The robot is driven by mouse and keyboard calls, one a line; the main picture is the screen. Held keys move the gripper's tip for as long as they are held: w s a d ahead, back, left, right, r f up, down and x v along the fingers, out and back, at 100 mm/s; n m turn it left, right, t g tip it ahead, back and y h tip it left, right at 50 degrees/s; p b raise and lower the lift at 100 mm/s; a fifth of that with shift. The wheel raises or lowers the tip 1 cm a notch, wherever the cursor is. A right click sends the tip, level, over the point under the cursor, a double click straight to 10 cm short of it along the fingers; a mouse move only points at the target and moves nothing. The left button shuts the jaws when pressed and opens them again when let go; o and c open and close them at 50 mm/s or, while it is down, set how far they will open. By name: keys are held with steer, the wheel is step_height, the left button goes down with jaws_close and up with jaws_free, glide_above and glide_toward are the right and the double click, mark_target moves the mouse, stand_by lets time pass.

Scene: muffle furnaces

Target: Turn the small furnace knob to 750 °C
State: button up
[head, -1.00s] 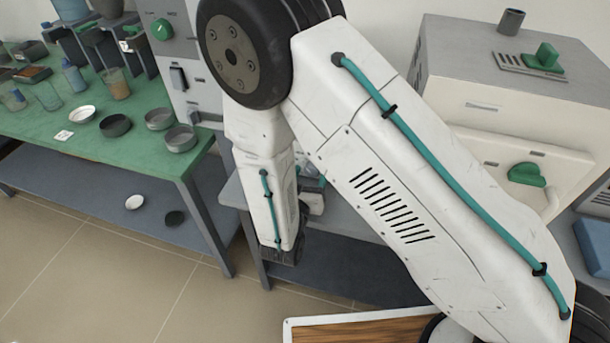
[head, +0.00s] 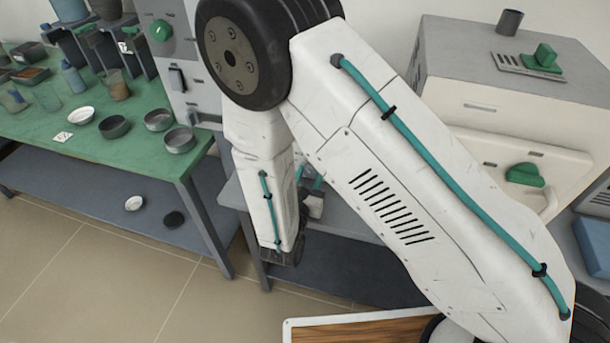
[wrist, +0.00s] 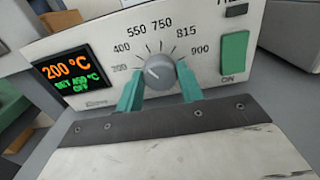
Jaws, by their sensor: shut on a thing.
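The small furnace knob (wrist: 159,71) is round and grey with a pale pointer line, and sits on a white panel (wrist: 95,35) in the wrist view. A printed scale runs around it from 200 to 900, with 750 (wrist: 161,23) near the top. The pointer's exact reading is hard to tell. My gripper (wrist: 160,88) has its two teal fingers on either side of the knob, shut on it. The display (wrist: 68,75) shows 200 °C in orange, with a small green set value that looks like 450 °C, and OFF. In the head view my arm hides the knob.
A green switch (wrist: 235,53) marked ON sits right of the knob. In the head view, a larger white furnace (head: 490,110) with a green knob (head: 525,174) stands at right. A green table (head: 60,140) with dishes and beakers stands at left.

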steer(key=m, duration=0.4)
steer(key=shift+w+a+m, duration=0.1)
steer(key=shift+a+m, duration=0.1)
steer(key=shift+m, duration=0.1)
steer(key=m, duration=0.4)
steer(key=shift+m, duration=0.4)
steer(key=o, duration=1)
steer(key=shift+d, duration=0.1)
steer(key=shift+v, duration=3.9)
